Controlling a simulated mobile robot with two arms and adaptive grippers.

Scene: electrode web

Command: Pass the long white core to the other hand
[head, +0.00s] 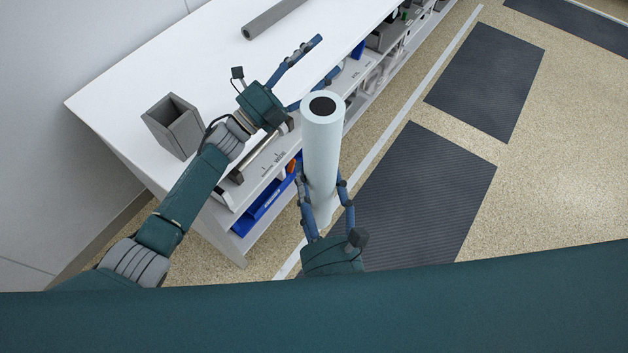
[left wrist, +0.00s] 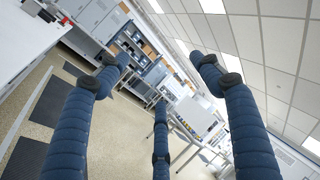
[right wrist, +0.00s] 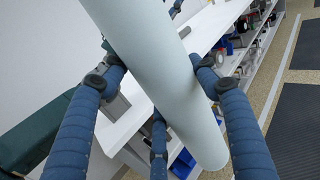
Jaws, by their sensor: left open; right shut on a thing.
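The long white core (head: 322,150) stands nearly upright in the head view, with its dark hollow end facing up. My right gripper (head: 325,185) is shut on the core's lower part, in front of the table. In the right wrist view the core (right wrist: 160,75) runs slantwise between the fingers of that gripper (right wrist: 160,85). My left gripper (head: 315,62) is open and empty, above the table edge, to the left of and beyond the core's upper end. In the left wrist view the left gripper's fingers (left wrist: 160,75) are spread with nothing between them.
A white table (head: 200,60) carries a grey open box (head: 174,126) at the left and a grey tube (head: 272,18) at the back. Shelves below hold a blue bin (head: 268,200) and other items. Dark mats (head: 425,190) lie on the open floor at right.

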